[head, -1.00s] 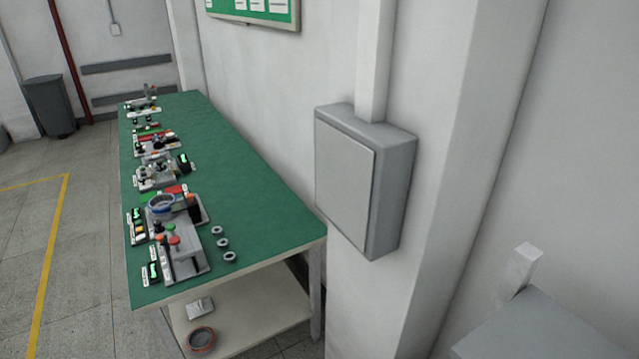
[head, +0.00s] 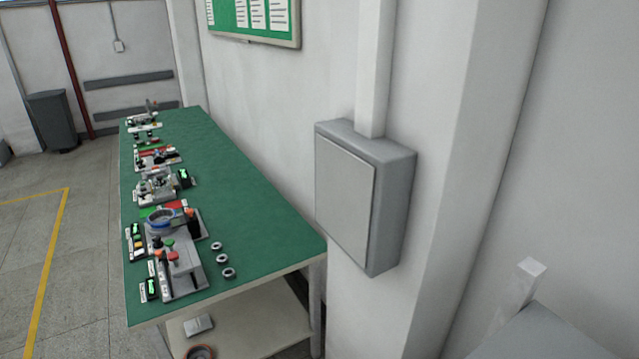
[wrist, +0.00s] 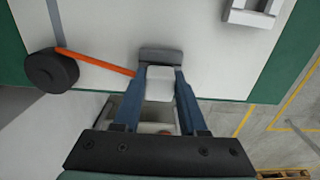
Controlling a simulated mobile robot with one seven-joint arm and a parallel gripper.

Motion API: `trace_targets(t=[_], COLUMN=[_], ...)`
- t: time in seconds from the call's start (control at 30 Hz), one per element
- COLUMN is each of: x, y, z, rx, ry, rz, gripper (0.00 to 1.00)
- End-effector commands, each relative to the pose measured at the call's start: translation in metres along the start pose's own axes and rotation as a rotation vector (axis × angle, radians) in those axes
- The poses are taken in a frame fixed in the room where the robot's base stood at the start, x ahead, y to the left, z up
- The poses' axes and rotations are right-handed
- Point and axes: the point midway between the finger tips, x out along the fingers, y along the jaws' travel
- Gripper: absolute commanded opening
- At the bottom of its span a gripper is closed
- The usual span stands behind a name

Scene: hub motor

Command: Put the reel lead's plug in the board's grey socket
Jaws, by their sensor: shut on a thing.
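In the wrist view my gripper (wrist: 160,84) is shut on a pale block-shaped plug (wrist: 160,88), with a blue finger on each side. An orange lead (wrist: 95,62) runs from the black reel (wrist: 52,72) at the left to the fingertips, where its end is hidden. A dark grey block (wrist: 161,54), which looks like the grey socket, lies on the white board (wrist: 205,60) right at the fingertips. I cannot tell whether the plug is inside it or only against it. My gripper and these things do not show in the head view.
A white bracket-like fitting (wrist: 252,12) stands on the board at the upper right. Green surface (wrist: 282,70) borders the board. In the head view a long green bench (head: 245,210) holds several devices, and a grey wall box (head: 350,205) hangs beside it.

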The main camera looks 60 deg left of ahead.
Motion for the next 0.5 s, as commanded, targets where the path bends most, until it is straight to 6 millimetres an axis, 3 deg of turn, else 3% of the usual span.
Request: trace_targets(t=[0.5], x=[0.0109], y=[0.0003], z=[-0.0003], rx=[0.0], ry=[0.001], rz=[0.001], gripper=[0.0])
